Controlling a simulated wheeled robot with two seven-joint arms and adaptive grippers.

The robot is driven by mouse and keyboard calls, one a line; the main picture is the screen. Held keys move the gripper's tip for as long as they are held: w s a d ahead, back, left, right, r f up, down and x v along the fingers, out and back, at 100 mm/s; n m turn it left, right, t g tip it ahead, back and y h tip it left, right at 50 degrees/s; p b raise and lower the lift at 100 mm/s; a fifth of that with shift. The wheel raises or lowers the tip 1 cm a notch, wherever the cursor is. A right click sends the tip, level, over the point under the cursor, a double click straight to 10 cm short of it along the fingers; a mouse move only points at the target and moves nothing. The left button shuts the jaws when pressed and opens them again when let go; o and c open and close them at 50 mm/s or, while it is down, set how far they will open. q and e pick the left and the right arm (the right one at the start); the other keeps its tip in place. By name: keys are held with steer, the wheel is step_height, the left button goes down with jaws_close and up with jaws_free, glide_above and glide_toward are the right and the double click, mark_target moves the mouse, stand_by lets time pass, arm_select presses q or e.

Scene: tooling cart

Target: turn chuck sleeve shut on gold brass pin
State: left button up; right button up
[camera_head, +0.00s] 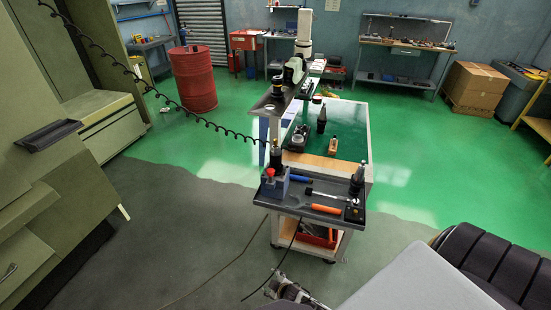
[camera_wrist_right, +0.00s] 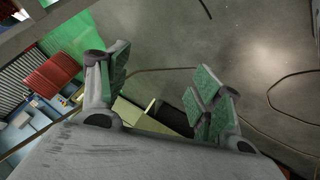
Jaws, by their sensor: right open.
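A cart with a dark tray top (camera_head: 290,207) stands in the middle of the head view. At the tray's right end a dark, tapering upright piece (camera_head: 357,179) stands on a black block; it may be the chuck. At the left end another dark upright piece (camera_head: 275,157) stands behind a blue block with a red knob (camera_head: 270,182). I cannot make out the gold brass pin or the chuck sleeve for certain. My right gripper (camera_head: 287,288) is low in front of the cart, apart from it. In the right wrist view its green-padded fingers (camera_wrist_right: 164,92) are spread and empty. My left gripper is not in view.
A blue-handled tool (camera_head: 300,178) and an orange-handled tool (camera_head: 326,208) lie on the tray. A green-topped table (camera_head: 350,147) stands right behind. A black coiled cord hangs across from the upper left. The floor left of the cart is clear.

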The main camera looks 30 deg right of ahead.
steer(key=w+r+n+t+h, duration=0.1)
steer(key=w+r+n+t, duration=0.15)
steer(key=w+r, duration=0.4)
steer(key=w+r+n+t, duration=0.1)
steer(key=w+r+n, duration=0.2)
steer(key=r, duration=0.7)
steer(key=w+r+n+t+h, duration=0.15)
steer(key=w+r, duration=0.25)
steer(key=r, duration=0.4)
steer(key=w+d+r+n+t+h, duration=0.1)
steer(key=d+r+n+h, duration=0.15)
steer(key=r, duration=0.55)
steer(key=w+d+r+n+t+h, duration=0.1)
steer(key=r+n, duration=0.2)
steer(key=r, duration=0.5)
steer(key=n+t+h, duration=0.1)
steer(key=n+h, duration=0.2)
steer(key=n, duration=0.1)
glide_toward(275, 157)
steer(key=a, duration=0.3)
steer(key=shift+s+d+r+n+g+h, duration=0.15)
steer(key=shift+d+n+h, duration=0.1)
steer(key=shift+n, duration=0.65)
steer(key=shift+s+d+f+n+g+h, duration=0.1)
steer(key=shift+d+n+g+h, duration=0.15)
steer(key=shift+n, duration=0.7)
steer(key=shift+s+d+r+n+g+h, duration=0.1)
steer(key=shift+d+r+n+h, duration=0.1)
steer(key=shift+n, duration=0.7)
steer(key=shift+d, duration=0.1)
